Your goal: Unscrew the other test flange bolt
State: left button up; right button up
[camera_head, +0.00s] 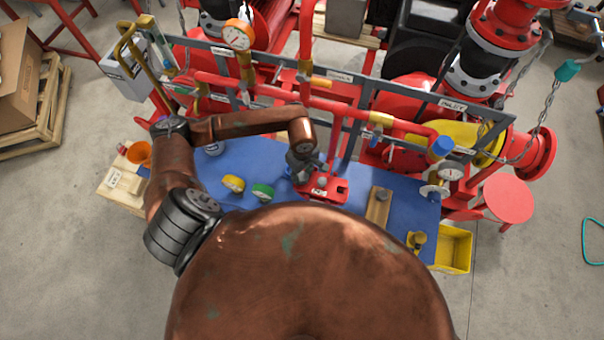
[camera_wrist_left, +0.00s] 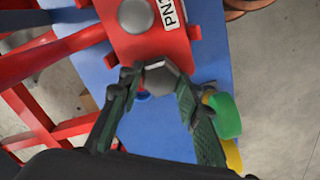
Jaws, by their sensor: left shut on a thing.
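The test flange is a red block (camera_head: 333,192) with a white label, on the blue bench mat; it also fills the top of the left wrist view (camera_wrist_left: 165,45). One round grey bolt head (camera_wrist_left: 136,15) stands on it, clear of my fingers. My left gripper (camera_head: 303,166) is at the flange's left side. In the left wrist view its fingertips (camera_wrist_left: 158,75) are closed on a second grey bolt (camera_wrist_left: 162,80) at the flange's near edge. Whether this bolt is still threaded in is hidden. My right gripper is not in view.
A green ring (camera_head: 263,192) and a yellow ring (camera_head: 233,184) lie left of the flange. A wooden block (camera_head: 378,207) stands right of it, and a yellow bin (camera_head: 454,249) is beyond the bench's right end. Red pipes and a grey rail (camera_head: 345,92) rise behind.

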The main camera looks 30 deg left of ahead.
pick_arm(q)
jog(key=n, duration=1.5)
jog(key=o, duration=1.3)
jog(key=shift+r, duration=6)
